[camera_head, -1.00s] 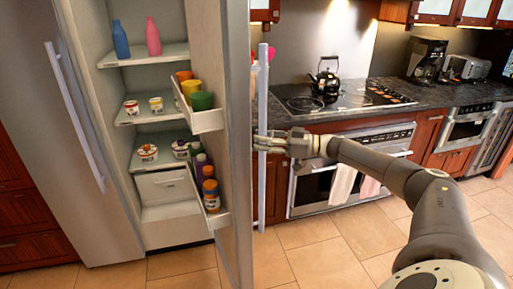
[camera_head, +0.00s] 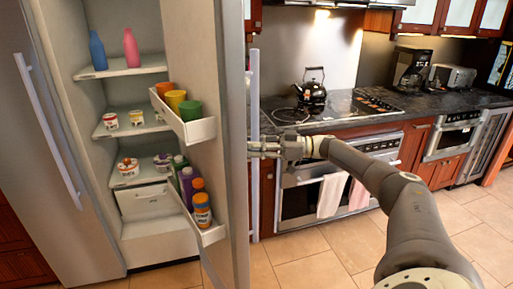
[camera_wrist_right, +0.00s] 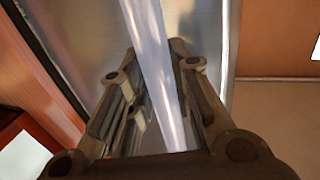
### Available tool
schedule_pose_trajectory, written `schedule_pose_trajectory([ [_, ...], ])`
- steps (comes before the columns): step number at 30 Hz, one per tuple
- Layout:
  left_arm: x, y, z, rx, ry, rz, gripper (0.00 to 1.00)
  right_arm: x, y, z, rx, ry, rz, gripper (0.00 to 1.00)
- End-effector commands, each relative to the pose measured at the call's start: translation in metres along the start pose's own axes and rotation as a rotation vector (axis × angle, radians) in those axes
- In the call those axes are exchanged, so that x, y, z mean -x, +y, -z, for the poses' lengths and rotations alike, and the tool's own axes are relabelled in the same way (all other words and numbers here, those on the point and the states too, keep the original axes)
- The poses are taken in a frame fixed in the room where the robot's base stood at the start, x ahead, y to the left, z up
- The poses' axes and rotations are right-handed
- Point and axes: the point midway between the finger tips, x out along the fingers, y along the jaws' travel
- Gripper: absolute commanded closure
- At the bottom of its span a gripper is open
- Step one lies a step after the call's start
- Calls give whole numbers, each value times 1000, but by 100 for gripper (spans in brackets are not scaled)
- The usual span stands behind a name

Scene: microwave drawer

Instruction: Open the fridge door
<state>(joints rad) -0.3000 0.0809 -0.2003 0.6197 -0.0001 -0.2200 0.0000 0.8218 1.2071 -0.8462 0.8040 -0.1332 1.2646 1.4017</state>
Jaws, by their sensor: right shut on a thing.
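The fridge's right door (camera_head: 231,140) stands wide open, seen nearly edge-on in the head view. Its long vertical handle (camera_head: 254,150) is on the side facing right. My right gripper (camera_head: 256,148) is shut on this handle at about mid-height. In the right wrist view the handle (camera_wrist_right: 150,65) runs between the two fingers of the gripper (camera_wrist_right: 158,105). The fridge's inside (camera_head: 115,180) shows shelves with bottles and small cups. The left fridge door (camera_head: 60,160) is closed, with its own handle (camera_head: 48,130). My left gripper is not in view.
Door bins hold colored cups (camera_head: 176,100) and bottles (camera_head: 201,210). Behind my right arm are a stove with a kettle (camera_head: 313,88) and an oven with hanging towels (camera_head: 331,194). The tiled floor (camera_head: 335,250) in front is clear.

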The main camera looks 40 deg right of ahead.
Motion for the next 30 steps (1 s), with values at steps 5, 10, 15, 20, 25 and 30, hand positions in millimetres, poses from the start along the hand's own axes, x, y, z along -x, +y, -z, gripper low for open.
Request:
schedule_pose_trajectory([
  [5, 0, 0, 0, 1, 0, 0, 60, -1, 1, 4, 1, 8, -2, 64],
  [10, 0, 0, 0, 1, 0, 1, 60, 0, 0, 2, 1, 5, -1, 58],
  [15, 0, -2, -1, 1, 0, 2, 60, 0, 0, 1, 1, 2, -1, 58],
  [20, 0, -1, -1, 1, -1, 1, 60, 12, 1, 0, 0, -1, -5, 58],
  [25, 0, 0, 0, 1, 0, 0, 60, 45, 2, 0, -1, 0, -6, 58],
  [30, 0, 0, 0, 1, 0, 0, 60, 84, 2, 1, 0, 2, -6, 58],
])
